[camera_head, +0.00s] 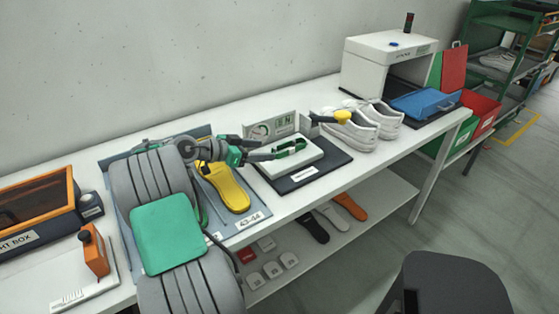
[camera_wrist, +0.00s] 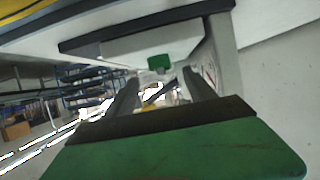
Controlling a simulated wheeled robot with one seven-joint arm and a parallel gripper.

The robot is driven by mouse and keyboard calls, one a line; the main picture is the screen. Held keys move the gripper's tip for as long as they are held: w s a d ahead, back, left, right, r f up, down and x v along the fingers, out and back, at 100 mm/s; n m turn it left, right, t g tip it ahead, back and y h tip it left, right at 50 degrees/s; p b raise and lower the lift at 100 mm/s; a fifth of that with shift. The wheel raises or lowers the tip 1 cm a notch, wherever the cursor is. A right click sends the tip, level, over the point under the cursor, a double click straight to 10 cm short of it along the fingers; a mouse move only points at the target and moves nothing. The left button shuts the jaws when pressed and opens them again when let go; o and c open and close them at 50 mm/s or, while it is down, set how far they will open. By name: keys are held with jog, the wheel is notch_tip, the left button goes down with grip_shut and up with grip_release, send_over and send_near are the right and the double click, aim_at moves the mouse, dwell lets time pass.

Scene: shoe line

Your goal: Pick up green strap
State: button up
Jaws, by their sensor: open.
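The green strap (camera_head: 290,146) lies on a white block (camera_head: 303,160) on a black base in the middle of the bench. In the wrist view the green strap (camera_wrist: 159,62) shows end-on as a small green patch against the white block. My gripper (camera_head: 273,154) reaches toward it from the left, close to its near end. In the wrist view my gripper (camera_wrist: 160,82) has its two fingers apart, with the strap seen beyond and between the tips. I cannot tell whether the fingers touch it.
A yellow insole (camera_head: 226,187) lies on a blue-grey board left of the block. A gauge panel (camera_head: 270,127) stands behind the block. White shoes (camera_head: 350,134) and a yellow-headed tool (camera_head: 342,116) are close on the right. A blue tray (camera_head: 425,103) is farther right.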

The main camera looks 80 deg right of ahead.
aim_at(278, 149)
jog(key=p+x, duration=0.1)
jog(key=x, duration=0.6)
jog(key=shift+d+r, duration=0.1)
jog(key=shift+r, duration=0.05)
grip_shut()
dwell(0.3)
